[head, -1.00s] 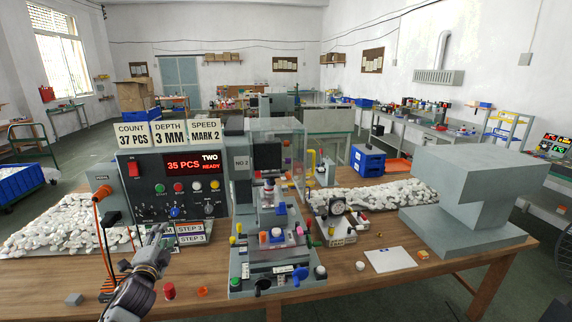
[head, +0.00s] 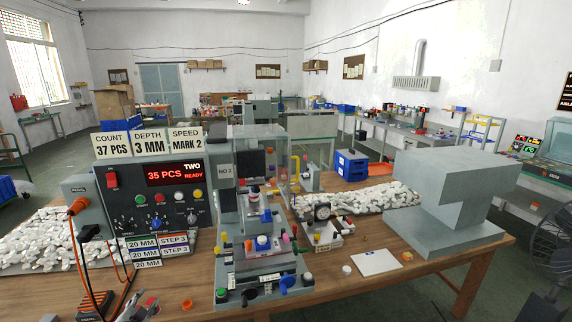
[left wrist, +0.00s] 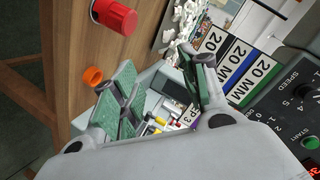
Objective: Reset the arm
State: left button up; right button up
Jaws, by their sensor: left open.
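My left gripper (head: 138,308) shows at the bottom left edge of the head view, low in front of the control box and partly cut off. In the left wrist view its two green-padded fingers (left wrist: 160,80) are apart with nothing held between them. The control box (head: 125,200) reads 35 PCS, TWO, READY, with knobs and coloured buttons on its face. Cards reading 20 MM and STEP 3 (head: 173,240) stand below it; 20 MM cards (left wrist: 235,68) also show in the left wrist view. My right gripper is in neither view.
The pad printer (head: 258,255) stands right of the control box. A red cap (left wrist: 115,16) and an orange ring (head: 186,304) lie close to my left gripper. Cables (head: 95,265) hang at the left. A grey block-shaped stand (head: 450,230) fills the table's right end.

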pick_arm(q)
jog(key=s+f+n+g, duration=0.1)
jog(key=s+f+g, duration=0.1)
jog(key=s+f, duration=0.5)
jog(key=s+f+n+g, duration=0.1)
jog(key=s+f, duration=0.2)
jog(key=f, duration=0.8)
jog(key=s+f+n+g, duration=0.15)
jog(key=s+f, duration=0.35)
jog(key=f, duration=0.5)
jog(key=s+d+f+g+h, duration=0.1)
jog(key=s+d+f+g, duration=0.15)
jog(key=s+f, duration=0.55)
jog(key=s+d+f+g, duration=0.25)
jog(key=s+f, duration=0.35)
jog(key=s, duration=0.3)
jog(key=s+d+f+g+h, duration=0.1)
jog(key=s+d+f, duration=0.3)
jog(key=s+d, duration=0.4)
jog(key=s+d+f+n+g+h, duration=0.1)
jog(key=s+d+f, duration=0.3)
jog(key=s+d, duration=0.5)
jog(key=s+g, duration=0.1)
jog(key=s, duration=0.5)
jog(key=shift+s+d+f+b, duration=0.2)
jog(key=shift+s+d+b, duration=0.1)
jog(key=shift+s+b, duration=0.1)
